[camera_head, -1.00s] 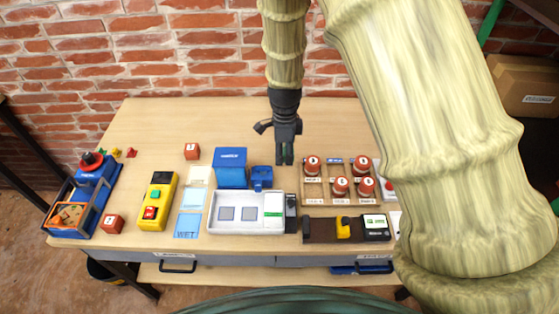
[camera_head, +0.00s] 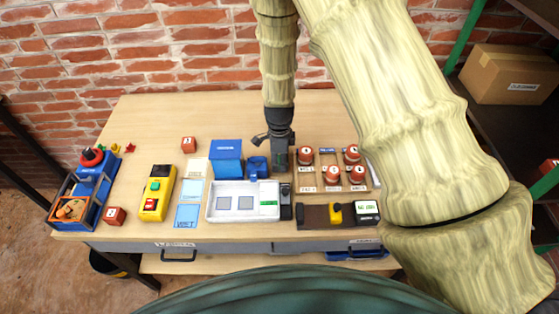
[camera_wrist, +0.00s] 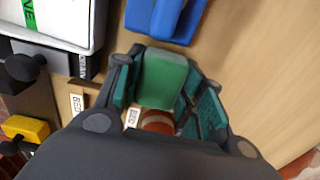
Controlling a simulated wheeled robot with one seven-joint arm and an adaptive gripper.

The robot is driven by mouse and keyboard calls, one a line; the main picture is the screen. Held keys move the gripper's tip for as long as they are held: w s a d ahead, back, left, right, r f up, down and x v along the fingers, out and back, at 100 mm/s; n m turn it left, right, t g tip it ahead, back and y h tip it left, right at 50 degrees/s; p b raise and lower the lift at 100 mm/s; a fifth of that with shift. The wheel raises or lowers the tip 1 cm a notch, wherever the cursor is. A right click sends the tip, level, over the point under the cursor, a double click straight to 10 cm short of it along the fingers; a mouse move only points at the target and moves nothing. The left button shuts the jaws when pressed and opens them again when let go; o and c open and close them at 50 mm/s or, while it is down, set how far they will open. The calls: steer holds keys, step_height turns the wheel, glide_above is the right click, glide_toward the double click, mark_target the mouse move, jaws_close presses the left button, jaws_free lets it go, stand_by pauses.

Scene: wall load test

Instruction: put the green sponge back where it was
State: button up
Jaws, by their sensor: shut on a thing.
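My gripper (camera_head: 280,165) is over the table, between the small blue item (camera_head: 258,166) and the board with red-brown knobs (camera_head: 318,183). In the wrist view my gripper (camera_wrist: 165,95) is shut on the green sponge (camera_wrist: 163,78), a small green block between the teal-lined fingers. The fingers hide part of its sides. In the head view the sponge is too small and dark to make out clearly. I cannot tell whether it touches the table. One red-brown knob (camera_wrist: 157,121) shows just beyond the sponge in the wrist view.
A white tray (camera_head: 215,214) with two grey squares and a blue box (camera_head: 227,160) stand left of my gripper. A yellow control box (camera_head: 157,193) and blue pads (camera_head: 187,216) lie farther left. The back of the table (camera_head: 180,112) is clear.

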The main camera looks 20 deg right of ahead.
steer(key=shift+w+a+f, duration=0.1)
steer(key=shift+w+f, duration=0.05)
steer(key=shift+f, duration=0.35)
steer(key=shift+w+f, duration=0.15)
steer(key=shift+f, duration=0.3)
steer(key=shift+s+r, duration=0.15)
steer(key=shift+s, duration=0.1)
steer(key=o, duration=1.1)
steer(key=shift+w+f, duration=0.15)
steer(key=shift+f, duration=0.05)
steer(key=shift+r, duration=0.25)
steer(key=shift+r+b, duration=1.75)
steer(key=shift+r, duration=4.2)
steer(key=shift+r, duration=0.1)
